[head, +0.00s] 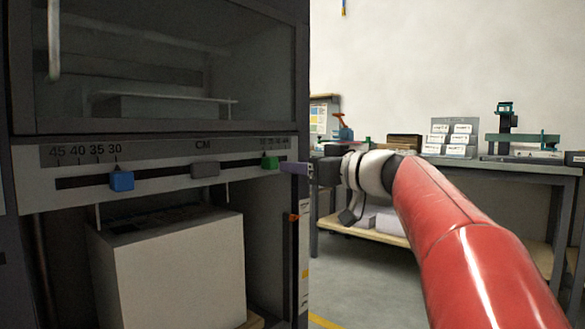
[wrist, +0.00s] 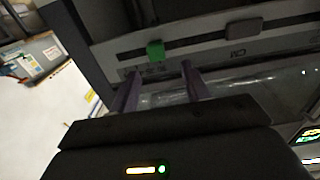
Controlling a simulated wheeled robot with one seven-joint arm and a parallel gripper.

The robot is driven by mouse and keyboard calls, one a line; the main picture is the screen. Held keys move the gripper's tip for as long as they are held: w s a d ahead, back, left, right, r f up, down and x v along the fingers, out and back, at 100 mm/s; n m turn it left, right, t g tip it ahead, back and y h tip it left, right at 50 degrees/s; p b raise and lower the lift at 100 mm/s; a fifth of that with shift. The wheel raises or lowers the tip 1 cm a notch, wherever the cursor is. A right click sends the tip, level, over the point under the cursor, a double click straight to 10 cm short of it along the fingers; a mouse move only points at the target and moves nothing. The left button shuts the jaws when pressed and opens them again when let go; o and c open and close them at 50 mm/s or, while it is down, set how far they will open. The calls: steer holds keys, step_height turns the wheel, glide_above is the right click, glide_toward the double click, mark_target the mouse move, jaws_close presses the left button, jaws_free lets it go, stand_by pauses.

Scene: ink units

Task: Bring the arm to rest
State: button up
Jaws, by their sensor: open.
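My red arm reaches in from the lower right in the head view. My gripper (head: 295,168) is at the right end of the scale panel (head: 70,205) on the dark machine, close to the green slider (head: 270,162). In the wrist view my gripper (wrist: 158,85) shows two purple fingers spread apart with nothing between them. The green slider (wrist: 155,50) lies beyond the fingertips there. I cannot tell whether a finger touches the panel.
A blue slider (head: 121,181) and a grey slider (head: 205,169) sit farther left on the panel. A white box (head: 170,265) stands below it. A workbench (head: 500,168) with several items runs along the back wall. Floor shows between machine and bench.

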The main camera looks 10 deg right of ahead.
steer(key=s+a+f+m+g+h+p, duration=0.45)
steer(key=s+a+f+g+p, duration=0.2)
steer(key=s+f, duration=0.6)
steer(key=s+d+f+m+g+h+p, duration=0.2)
steer(key=s+d+f+h+p, duration=0.2)
steer(key=s+f, duration=0.9)
steer(key=s+h+p, duration=0.1)
steer(key=s+h, duration=0.1)
steer(key=s, duration=0.2)
steer(key=shift+s+d+f+m, duration=0.15)
steer(key=shift+d+f+m, duration=0.1)
steer(key=shift+m, duration=0.1)
steer(key=shift+g, duration=0.25)
